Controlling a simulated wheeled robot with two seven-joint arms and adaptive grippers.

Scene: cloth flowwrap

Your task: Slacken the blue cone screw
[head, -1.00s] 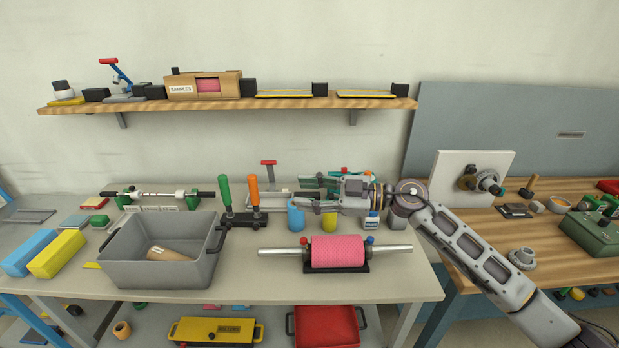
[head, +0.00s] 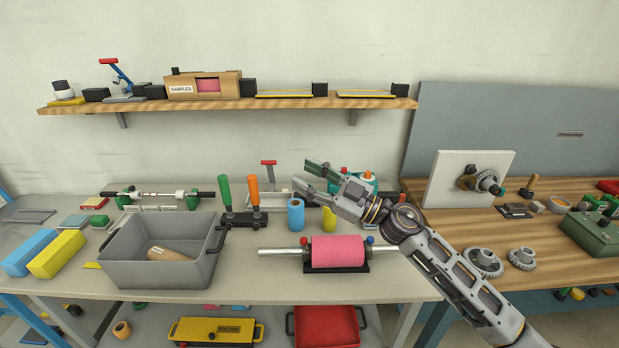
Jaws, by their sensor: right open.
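A pink roll (head: 337,252) sits on a silver shaft (head: 280,251) lying across a black stand on the grey table. My left gripper is not in view.
Blue (head: 296,214) and yellow (head: 329,218) cylinders stand below my right gripper. The table's front strip is clear.

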